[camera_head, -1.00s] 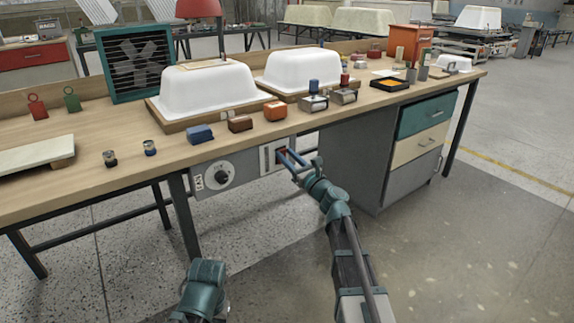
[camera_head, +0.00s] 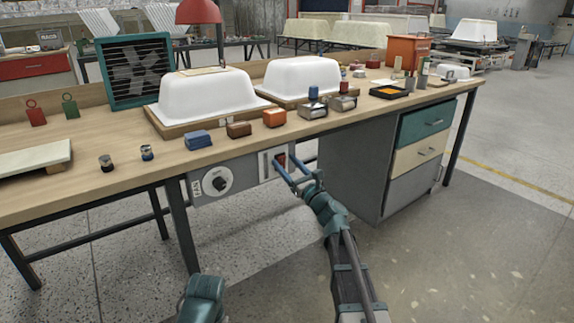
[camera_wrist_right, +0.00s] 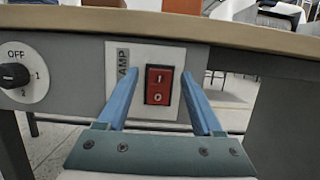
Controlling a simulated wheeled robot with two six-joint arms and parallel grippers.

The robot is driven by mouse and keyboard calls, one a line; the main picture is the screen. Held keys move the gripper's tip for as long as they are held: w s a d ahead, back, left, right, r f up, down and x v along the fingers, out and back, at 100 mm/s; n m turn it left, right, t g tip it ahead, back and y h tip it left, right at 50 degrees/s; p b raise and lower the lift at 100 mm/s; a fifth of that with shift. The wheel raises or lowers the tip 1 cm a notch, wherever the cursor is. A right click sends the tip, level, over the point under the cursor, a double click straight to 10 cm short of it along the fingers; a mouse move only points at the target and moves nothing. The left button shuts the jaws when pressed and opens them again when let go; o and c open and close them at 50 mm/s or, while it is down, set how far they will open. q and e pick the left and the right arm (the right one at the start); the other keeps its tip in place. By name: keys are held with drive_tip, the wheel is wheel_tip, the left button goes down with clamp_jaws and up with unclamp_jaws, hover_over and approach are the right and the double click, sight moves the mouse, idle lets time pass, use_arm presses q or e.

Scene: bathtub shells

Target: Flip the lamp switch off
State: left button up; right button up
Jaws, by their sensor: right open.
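The lamp switch is a red rocker (camera_wrist_right: 159,84) on a pale plate marked "AMP", with the label's start hidden, under the bench's front edge. It has I on top and O below; I cannot tell which half is pressed in. It also shows small in the head view (camera_head: 279,160). My right gripper (camera_wrist_right: 161,75) is open, its blue fingers pointing at the plate, one on each side of the rocker, with nothing between them. I cannot tell if they touch the plate. A red lamp shade (camera_head: 197,12) stands at the back of the bench. My left gripper is out of view.
A round dial (camera_wrist_right: 16,77) marked OFF, 1, 2 sits left of the switch. The bench top (camera_head: 85,196) overhangs the panel. A drawer cabinet (camera_head: 365,175) stands right of it. White tub shells (camera_head: 203,97) and small blocks rest on top.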

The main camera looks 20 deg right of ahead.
drive_tip(key=b+v, duration=0.4)
drive_tip(key=v, duration=1)
drive_tip(key=shift+a+r, duration=0.1)
